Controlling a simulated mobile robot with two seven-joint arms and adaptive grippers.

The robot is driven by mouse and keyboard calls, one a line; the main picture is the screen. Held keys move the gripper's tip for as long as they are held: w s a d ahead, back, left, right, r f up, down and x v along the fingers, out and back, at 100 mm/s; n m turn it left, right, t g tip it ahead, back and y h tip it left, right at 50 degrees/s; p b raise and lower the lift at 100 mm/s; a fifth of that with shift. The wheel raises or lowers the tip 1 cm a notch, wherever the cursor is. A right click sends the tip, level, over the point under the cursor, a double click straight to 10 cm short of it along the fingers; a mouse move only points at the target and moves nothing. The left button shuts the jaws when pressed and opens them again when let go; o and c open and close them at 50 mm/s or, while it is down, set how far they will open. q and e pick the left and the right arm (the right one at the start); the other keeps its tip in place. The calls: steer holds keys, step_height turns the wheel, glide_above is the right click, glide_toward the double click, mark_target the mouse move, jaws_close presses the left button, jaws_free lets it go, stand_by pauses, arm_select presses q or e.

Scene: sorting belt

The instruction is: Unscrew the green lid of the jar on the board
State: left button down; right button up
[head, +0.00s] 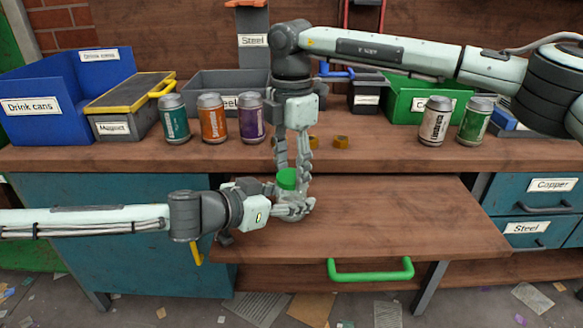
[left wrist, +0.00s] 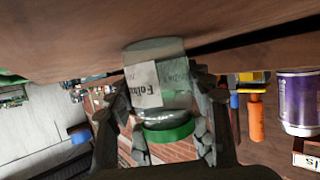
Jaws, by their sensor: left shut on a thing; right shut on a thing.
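The jar is clear glass with a pale label (left wrist: 147,85) and stands upright on the wooden board (head: 400,222). My left gripper (head: 298,206) is shut around the jar's body from the left side and hides much of it in the head view. The green lid (head: 287,178) sits at the top of the jar; it also shows in the left wrist view (left wrist: 170,133). My right gripper (head: 294,174) points straight down from above and is shut on the lid. I cannot tell how tightly the lid is threaded.
On the bench behind stand a teal can (head: 175,120), an orange can (head: 212,119), a purple can (head: 251,118), a beige can (head: 434,122) and a green can (head: 474,121). Small brass pieces (head: 341,142) lie near my right gripper. The board's right half is clear.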

steer(key=n, duration=1.2)
steer(key=shift+n, duration=0.4)
steer(key=n, duration=0.2)
steer(key=shift+n, duration=0.4)
steer(key=n, duration=0.4)
steer(key=shift+n, duration=0.4)
steer(key=n, duration=1.2)
steer(key=shift+n, duration=0.4)
steer(key=n, duration=0.4)
steer(key=shift+r+n, duration=0.1)
steer(key=shift+n, duration=0.2)
steer(key=n, duration=0.3)
